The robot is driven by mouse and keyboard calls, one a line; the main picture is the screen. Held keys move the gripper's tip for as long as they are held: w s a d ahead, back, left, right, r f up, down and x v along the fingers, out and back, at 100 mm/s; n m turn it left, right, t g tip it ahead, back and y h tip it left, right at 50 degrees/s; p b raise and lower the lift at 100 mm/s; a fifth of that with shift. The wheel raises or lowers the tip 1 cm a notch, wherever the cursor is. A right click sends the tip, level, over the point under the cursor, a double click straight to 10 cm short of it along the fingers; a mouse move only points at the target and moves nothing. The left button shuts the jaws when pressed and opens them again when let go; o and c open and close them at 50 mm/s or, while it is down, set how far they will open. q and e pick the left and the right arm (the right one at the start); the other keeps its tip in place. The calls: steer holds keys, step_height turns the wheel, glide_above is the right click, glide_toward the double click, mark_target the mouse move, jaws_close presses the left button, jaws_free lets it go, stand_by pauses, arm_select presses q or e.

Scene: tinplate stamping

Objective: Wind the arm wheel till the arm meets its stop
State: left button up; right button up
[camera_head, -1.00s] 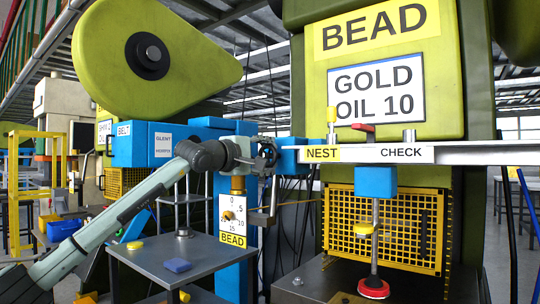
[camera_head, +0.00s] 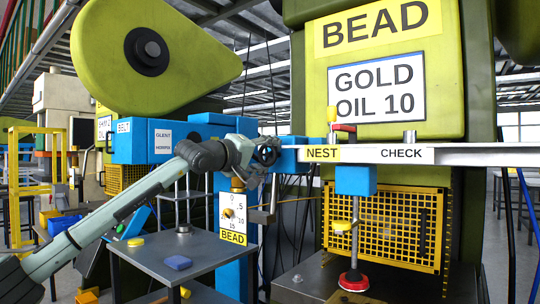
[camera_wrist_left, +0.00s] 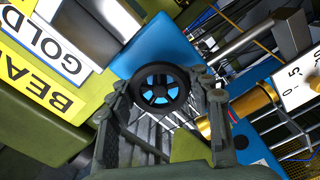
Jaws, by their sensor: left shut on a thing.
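The black arm wheel (camera_head: 267,152) with a blue hub is on the blue column beside the press. My left gripper (camera_head: 257,156) is shut on it. In the left wrist view the wheel (camera_wrist_left: 160,88) is between my fingers (camera_wrist_left: 160,105). The pale horizontal arm (camera_head: 470,153) bears the labels NEST (camera_head: 321,153) and CHECK (camera_head: 400,154). A blue carriage block (camera_head: 356,180) hangs below it near NEST, with a rod and a red-rimmed pad (camera_head: 353,281). A yellow-topped post (camera_head: 332,114) stands near the red knob (camera_head: 343,127); whether they touch I cannot tell.
A BEAD dial (camera_head: 233,218) hangs just below my gripper. A yellow mesh guard (camera_head: 400,228) is behind the rod.

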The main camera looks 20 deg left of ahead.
stand_by(0.3)
arm_select(q)
steer(key=o, duration=1.3)
steer(key=v, duration=1.2)
